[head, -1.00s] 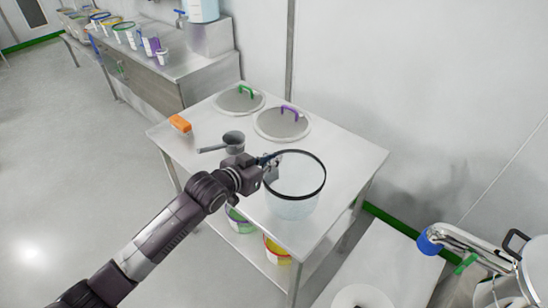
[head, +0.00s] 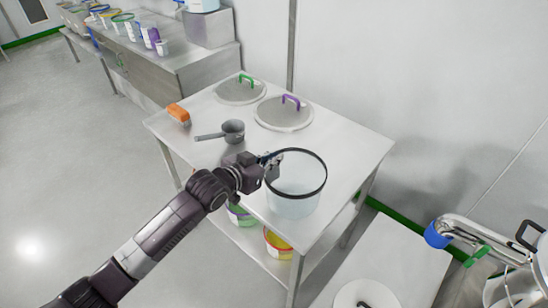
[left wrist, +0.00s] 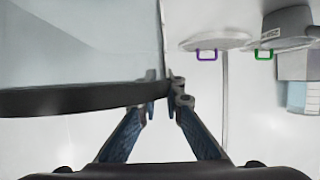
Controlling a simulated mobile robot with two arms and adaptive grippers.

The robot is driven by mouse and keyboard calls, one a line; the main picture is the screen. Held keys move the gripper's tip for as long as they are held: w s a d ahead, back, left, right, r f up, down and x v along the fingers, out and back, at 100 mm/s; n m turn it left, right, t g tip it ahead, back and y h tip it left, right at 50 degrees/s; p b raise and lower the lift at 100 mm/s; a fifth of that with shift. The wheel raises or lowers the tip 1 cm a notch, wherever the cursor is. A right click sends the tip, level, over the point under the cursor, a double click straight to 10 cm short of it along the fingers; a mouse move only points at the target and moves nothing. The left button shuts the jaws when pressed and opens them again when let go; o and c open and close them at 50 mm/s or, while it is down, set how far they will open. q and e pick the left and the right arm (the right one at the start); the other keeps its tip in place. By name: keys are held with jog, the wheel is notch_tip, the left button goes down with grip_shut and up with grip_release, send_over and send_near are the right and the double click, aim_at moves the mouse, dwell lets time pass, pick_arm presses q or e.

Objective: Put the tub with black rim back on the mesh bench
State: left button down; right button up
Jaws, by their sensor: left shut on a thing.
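The clear tub with a black rim (head: 295,199) is upright at the front right part of a steel table in the head view; I cannot tell whether its base touches the top. My left gripper (head: 271,166) is shut on the left side of its rim. In the left wrist view the tub (left wrist: 75,50) fills the upper left, with its wall and dark rim between the fingers (left wrist: 163,90). I cannot tell which surface is the mesh bench. My right gripper is not in view.
The steel table (head: 210,160) also holds a grey saucepan (head: 233,131), an orange brush (head: 179,114), and lids with green (head: 240,90) and purple (head: 283,113) handles. Tubs stand on its lower shelf. A long bench (head: 180,65) with several tubs is at back left. Floor at left is clear.

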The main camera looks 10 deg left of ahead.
pick_arm(q)
jog(key=shift+f, duration=0.5)
jog(key=c, duration=2)
grip_release()
jog(key=shift+s, duration=0.1)
jog(key=v, duration=1.2)
